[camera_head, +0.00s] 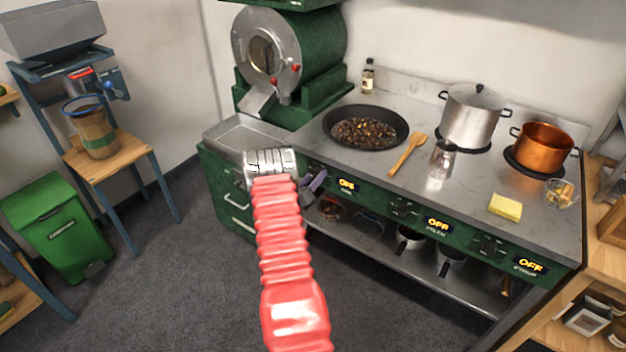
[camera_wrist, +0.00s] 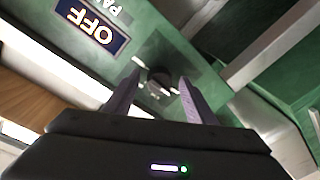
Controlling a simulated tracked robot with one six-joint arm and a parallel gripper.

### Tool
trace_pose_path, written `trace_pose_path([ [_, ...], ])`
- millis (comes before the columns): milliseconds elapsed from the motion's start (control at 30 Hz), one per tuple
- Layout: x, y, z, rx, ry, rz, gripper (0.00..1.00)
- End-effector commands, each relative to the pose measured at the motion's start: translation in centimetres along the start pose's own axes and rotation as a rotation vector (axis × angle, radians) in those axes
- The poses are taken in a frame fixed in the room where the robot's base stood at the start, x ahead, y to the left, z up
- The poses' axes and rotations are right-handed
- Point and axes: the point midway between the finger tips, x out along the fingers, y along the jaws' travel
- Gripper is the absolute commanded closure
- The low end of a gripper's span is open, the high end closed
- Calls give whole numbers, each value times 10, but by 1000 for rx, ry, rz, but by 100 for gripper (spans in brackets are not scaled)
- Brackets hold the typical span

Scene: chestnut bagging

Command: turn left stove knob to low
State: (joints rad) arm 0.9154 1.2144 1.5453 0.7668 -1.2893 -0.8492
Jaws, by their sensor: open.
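The left stove knob (camera_wrist: 158,77) is a dark round knob on the green front panel (camera_wrist: 150,30). In the wrist view it shows between and just beyond the fingertips of my gripper (camera_wrist: 161,82), which is open with one finger to each side. I cannot tell whether the fingers have reached around it. Beside it an upside-down display (camera_wrist: 94,24) reads OFF. In the head view my gripper (camera_head: 315,183) is at the left end of the stove front and hides the left knob. The pan display (camera_head: 347,186) reads OFF there too.
The middle knob (camera_head: 404,208) and right knob (camera_head: 489,246) sit further right, beside OFF displays. A black pan of chestnuts (camera_head: 365,127) rests on the stove's left. A shelf (camera_head: 390,250) with pots runs below the panel. The floor in front is clear.

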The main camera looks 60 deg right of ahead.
Motion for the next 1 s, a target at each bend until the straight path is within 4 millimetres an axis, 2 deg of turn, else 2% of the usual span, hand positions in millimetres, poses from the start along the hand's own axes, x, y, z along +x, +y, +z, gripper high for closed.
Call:
trace_pose_path([
  [67,0,0,0,0,0,0,54],
  [567,-1,-1,0,0,0,-1,89],
  [600,-6,-1,-1,-1,1,-3,90],
  [1000,0,-2,0,60,5,-2,90],
])
